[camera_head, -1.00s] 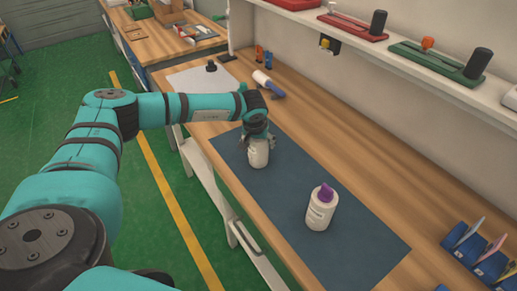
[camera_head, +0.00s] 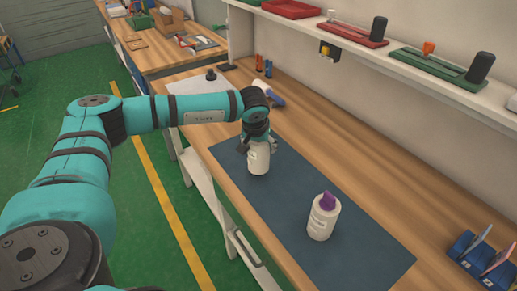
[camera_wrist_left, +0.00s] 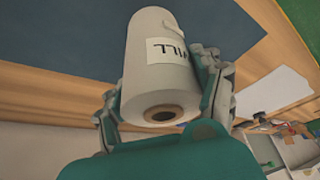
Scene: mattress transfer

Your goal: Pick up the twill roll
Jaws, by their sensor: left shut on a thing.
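The twill roll (camera_head: 258,160) is a white cylinder with a dark-lettered label. In the head view it is upright at the far part of the dark blue mat (camera_head: 300,207), under my left gripper (camera_head: 258,143). In the left wrist view the roll (camera_wrist_left: 158,75) shows its end with a brown core hole and a label reading partly "ILL". My left gripper (camera_wrist_left: 168,105) has a finger on each side of it and is shut on it. I cannot tell whether the roll's base touches the mat. My right gripper is not in view.
A blue rack (camera_head: 483,258) is at the right edge of the bench. A shelf (camera_head: 400,65) with trays runs along the wall.

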